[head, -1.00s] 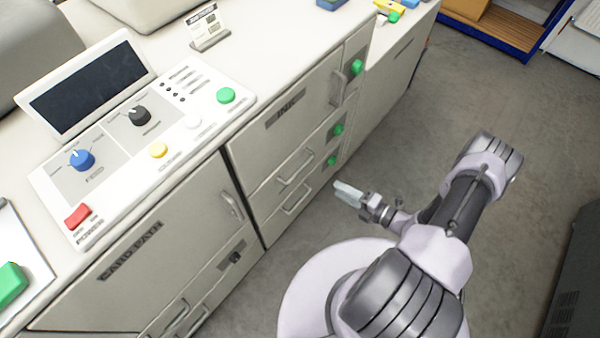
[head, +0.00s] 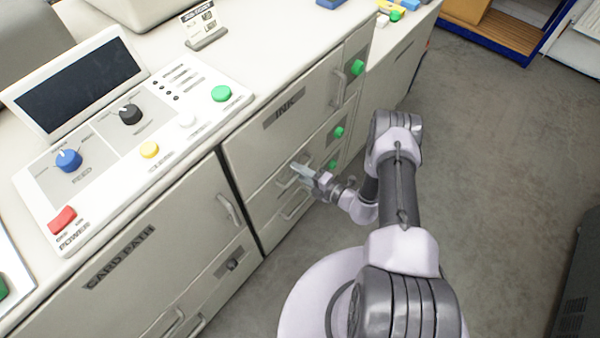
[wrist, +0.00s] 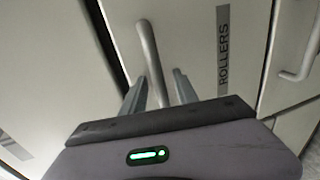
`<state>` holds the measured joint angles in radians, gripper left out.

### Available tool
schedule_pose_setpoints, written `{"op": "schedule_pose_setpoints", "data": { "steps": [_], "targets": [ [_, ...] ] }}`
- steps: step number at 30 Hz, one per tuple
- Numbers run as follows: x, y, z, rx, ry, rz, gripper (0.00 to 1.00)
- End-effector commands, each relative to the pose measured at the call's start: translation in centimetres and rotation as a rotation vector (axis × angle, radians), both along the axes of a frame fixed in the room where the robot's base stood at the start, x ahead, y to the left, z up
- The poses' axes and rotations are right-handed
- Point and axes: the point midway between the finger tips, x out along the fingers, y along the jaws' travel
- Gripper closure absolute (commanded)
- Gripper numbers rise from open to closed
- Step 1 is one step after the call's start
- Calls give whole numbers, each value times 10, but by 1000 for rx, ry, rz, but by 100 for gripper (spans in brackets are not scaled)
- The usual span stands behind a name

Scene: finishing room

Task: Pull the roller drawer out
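The roller drawer (wrist: 190,35) is the light grey front marked ROLLERS in the wrist view, and it looks closed. Its bar handle (wrist: 150,55) runs between my two fingers, with a finger on either side. In the head view the drawer front (head: 262,198) is below the INK panel, and my gripper (head: 300,172) is at its handle, partly covering it. My gripper (wrist: 160,92) is open, its fingers straddling the bar with visible gaps. How far the bar lies between the fingertips in depth is hard to tell.
Another handle (wrist: 298,62) is on the front beside it in the wrist view. Green knobs (head: 338,132) line the cabinet's right side. A control panel (head: 130,145) is on the counter at left. The floor (head: 490,180) to the right is clear.

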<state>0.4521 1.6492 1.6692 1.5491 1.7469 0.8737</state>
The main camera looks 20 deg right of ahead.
Motion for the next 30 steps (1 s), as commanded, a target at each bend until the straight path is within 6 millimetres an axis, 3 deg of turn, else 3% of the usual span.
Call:
{"op": "schedule_pose_setpoints", "data": {
  "steps": [5,10,30],
  "targets": [
    [0,0,0,0,0,0,66],
    [0,0,0,0,0,1,99],
    [-1,0,0,0,0,1,100]
  ]
}}
